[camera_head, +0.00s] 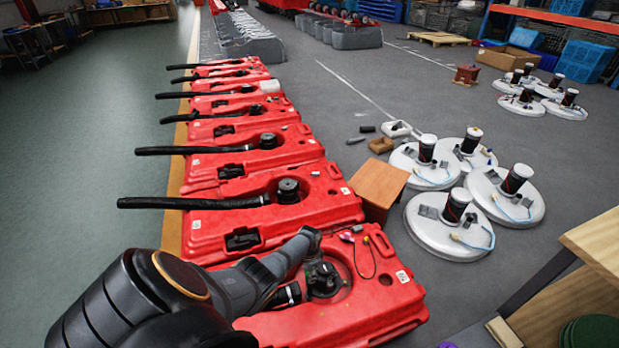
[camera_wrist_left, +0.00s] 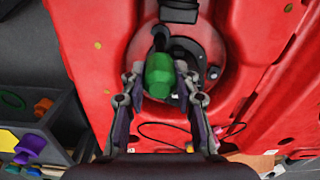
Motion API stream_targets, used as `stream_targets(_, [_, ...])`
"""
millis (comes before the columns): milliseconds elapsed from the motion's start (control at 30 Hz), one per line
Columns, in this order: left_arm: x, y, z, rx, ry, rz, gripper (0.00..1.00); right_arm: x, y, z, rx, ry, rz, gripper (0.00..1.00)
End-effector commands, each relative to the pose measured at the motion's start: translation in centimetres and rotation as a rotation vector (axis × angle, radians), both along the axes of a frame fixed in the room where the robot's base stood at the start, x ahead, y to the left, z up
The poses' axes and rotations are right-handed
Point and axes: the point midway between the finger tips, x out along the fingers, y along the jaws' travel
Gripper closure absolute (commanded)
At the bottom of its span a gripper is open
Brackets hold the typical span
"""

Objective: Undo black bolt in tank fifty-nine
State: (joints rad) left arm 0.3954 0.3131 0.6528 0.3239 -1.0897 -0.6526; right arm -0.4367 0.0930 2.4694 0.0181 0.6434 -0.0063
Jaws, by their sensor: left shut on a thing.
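The nearest red tank (camera_head: 385,309) has a white label (camera_head: 403,276) too small to read. My left gripper (camera_head: 320,275) is over its dark round fitting. In the left wrist view my left gripper (camera_wrist_left: 160,85) is shut on a green faceted piece (camera_wrist_left: 163,72), one finger on each side. The piece stands over the round fitting on the red tank (camera_wrist_left: 100,40); whether it touches is hidden. A small dark bolt-like spot (camera_wrist_left: 213,73) shows on the fitting's rim, right of the gripper. My right gripper is in neither view.
More red tanks (camera_head: 305,205) with black hoses run back in a row. White round lids (camera_head: 440,235) lie right of them. A brown stool (camera_head: 378,185) stands close by. A grey bin (camera_wrist_left: 45,125) with coloured pieces is left in the wrist view. Floor at left is clear.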

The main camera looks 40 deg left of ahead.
Motion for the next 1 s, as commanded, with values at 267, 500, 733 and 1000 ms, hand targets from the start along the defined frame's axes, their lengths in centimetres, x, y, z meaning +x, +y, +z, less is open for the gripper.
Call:
stream_targets(267, [0.1,0.1,-0.1,0.001,-0.001,-0.493,1.00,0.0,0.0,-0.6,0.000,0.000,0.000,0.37])
stream_targets(500, [0.0,0.1,0.0,0.000,0.000,-0.868,1.00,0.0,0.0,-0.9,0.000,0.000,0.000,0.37])
stream_targets(733, [0.1,0.1,-0.1,0.000,0.000,-0.985,1.00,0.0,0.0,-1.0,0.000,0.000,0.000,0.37])
stream_targets(1000, [0.1,0.1,-0.2,0.000,-0.001,-1.563,1.00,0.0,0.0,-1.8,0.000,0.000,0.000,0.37])
